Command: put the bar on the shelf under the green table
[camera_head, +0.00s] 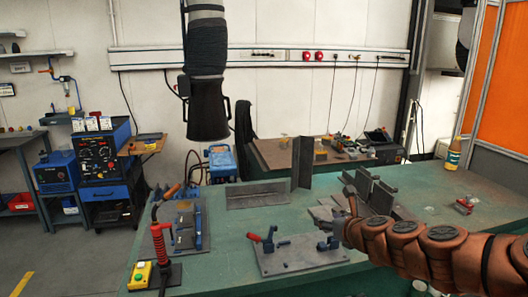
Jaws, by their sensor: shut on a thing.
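The green table (210,260) fills the lower middle of the view; its worn green top is seen from above. My copper-coloured arm reaches in from the right over the table. My gripper (341,212) is at the arm's left end, above the table between the flat fixture plate and the upright grey plates. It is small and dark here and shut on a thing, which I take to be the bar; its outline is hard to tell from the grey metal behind. The shelf under the green table is hidden by the tabletop.
A fixture plate (295,262) with clamps lies in front of my gripper. Upright grey plates (370,190) stand behind it. A red-handled tool and a yellow button box (141,273) stand at the left front. A yellow bottle (453,155) stands at the back right. A black hose hood hangs above.

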